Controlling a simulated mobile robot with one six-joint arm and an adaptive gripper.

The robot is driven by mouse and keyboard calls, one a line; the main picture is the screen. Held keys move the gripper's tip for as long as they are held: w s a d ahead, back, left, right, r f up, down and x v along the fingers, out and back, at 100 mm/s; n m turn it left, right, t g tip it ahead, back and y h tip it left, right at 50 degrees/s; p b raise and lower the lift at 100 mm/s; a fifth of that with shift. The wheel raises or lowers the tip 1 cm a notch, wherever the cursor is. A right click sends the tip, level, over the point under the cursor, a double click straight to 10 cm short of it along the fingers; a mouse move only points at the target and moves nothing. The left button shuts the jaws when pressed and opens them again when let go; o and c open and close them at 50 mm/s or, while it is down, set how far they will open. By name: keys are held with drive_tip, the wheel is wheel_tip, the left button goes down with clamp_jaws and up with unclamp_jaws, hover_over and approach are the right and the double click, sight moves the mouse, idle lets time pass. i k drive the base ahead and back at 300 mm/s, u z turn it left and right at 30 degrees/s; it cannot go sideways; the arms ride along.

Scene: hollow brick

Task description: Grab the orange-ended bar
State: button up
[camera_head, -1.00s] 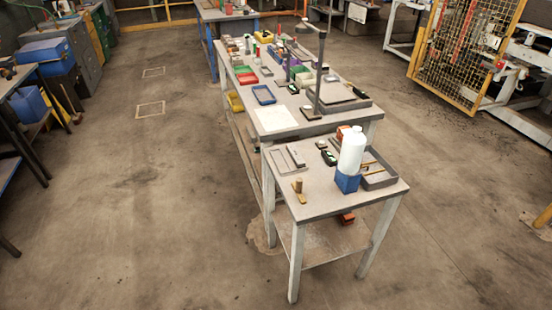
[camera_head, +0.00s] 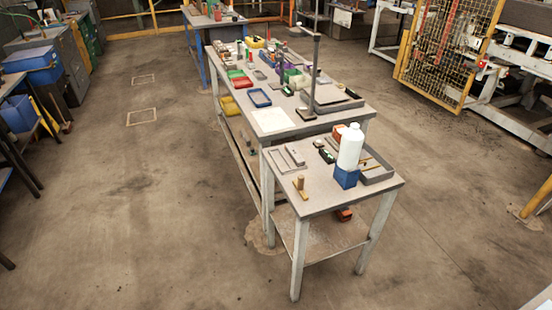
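I cannot clearly make out an orange-ended bar; the small parts are too tiny to tell. On the near workbench (camera_head: 320,197), a thin yellow-orange strip (camera_head: 374,162) shows in a grey tray (camera_head: 379,176) at the right edge, partly hidden by a white bottle (camera_head: 350,147). An orange piece (camera_head: 338,130) lies behind the bottle. A small tan block piece (camera_head: 300,186) sits near the front left of the top. Another orange-red object (camera_head: 343,214) is on the lower shelf. My gripper is not in view.
The bottle stands in a blue holder (camera_head: 346,177). A longer bench (camera_head: 235,110) with trays and a tall stand (camera_head: 314,70) adjoins behind. Open concrete floor (camera_head: 140,220) lies left and in front. A yellow mesh guard (camera_head: 445,50) and yellow post (camera_head: 537,199) are at right.

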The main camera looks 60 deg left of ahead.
sight(298, 159)
drive_tip(key=u, duration=1.55)
drive_tip(key=k, duration=0.9)
drive_tip(key=u, duration=0.05)
drive_tip(key=i, duration=0.65)
